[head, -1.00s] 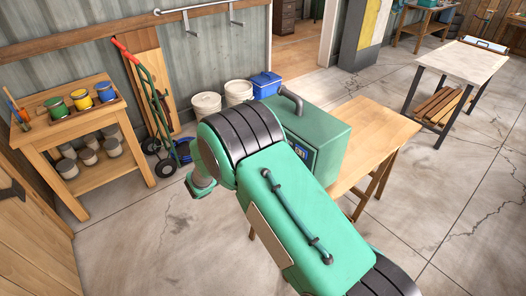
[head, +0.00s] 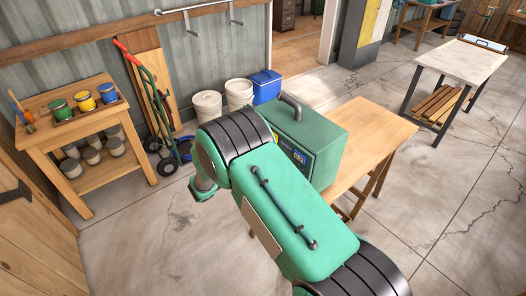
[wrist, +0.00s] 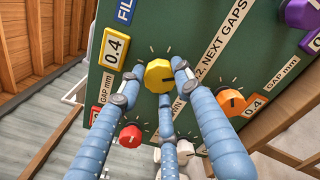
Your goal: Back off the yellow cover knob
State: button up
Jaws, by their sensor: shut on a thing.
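The same panel belongs to a green box (head: 322,127) on a wooden table in the head view. My arm hides part of the box's front there, and the knob and fingertips are not visible in that view.
A red knob (wrist: 130,136), an orange knob (wrist: 231,102) and a purple knob (wrist: 301,13) sit near the yellow one. A yellow 0.4 plate (wrist: 115,47) is to its left. The wooden table (head: 378,132) has bare top right of the box.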

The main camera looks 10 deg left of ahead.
jog(key=shift+n+p, duration=0.75)
jog(key=shift+n, duration=0.45)
jog(key=o, duration=1.2)
jog(key=v, duration=1.2)
jog(key=shift+r, duration=0.1)
